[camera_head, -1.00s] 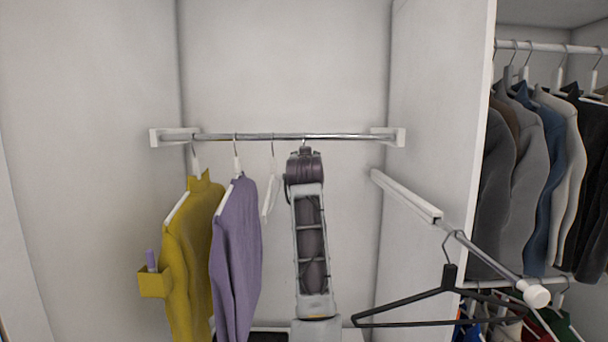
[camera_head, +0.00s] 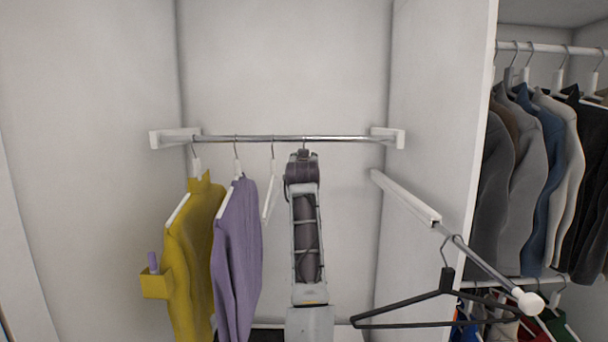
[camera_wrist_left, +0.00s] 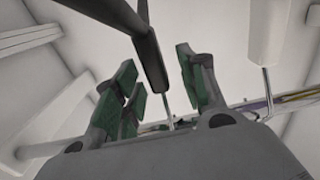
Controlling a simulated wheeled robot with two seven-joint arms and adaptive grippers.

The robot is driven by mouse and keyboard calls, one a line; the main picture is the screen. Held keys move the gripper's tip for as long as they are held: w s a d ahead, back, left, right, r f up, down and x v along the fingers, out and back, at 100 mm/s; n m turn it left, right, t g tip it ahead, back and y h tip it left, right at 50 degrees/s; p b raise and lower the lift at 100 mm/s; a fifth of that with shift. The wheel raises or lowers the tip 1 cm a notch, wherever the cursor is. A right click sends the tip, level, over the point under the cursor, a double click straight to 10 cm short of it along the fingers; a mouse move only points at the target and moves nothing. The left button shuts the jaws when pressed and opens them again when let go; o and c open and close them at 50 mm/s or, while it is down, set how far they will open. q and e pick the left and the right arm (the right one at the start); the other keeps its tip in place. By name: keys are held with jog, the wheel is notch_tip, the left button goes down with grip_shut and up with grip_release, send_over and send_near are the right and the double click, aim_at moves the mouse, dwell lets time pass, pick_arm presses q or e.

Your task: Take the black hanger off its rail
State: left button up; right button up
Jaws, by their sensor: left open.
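In the left wrist view, a black hanger (camera_wrist_left: 150,58) has its dark neck between the two green-padded fingers of my left gripper (camera_wrist_left: 157,66). The fingers are open, with the neck between them; I cannot tell whether either touches it. Its thin metal hook runs toward the rail. In the head view my left arm rises in the centre to just below the back rail (camera_head: 270,138), and hides the gripper and most of this hanger. Another black hanger (camera_head: 400,303) hangs empty at the right on a pull-out rail (camera_head: 480,262). My right gripper is not in view.
Left of my arm on the back rail hang a white hanger (camera_head: 271,195), a purple garment (camera_head: 237,245) and a yellow garment (camera_head: 192,255). The white hanger's neck (camera_wrist_left: 264,35) is close to the right finger. A partition (camera_head: 440,120) separates hanging clothes at the right.

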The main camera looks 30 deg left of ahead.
pick_arm(q)
jog(key=shift+w+a, duration=0.15)
jog(key=shift+w, duration=0.1)
dwell(0.3)
grip_shut()
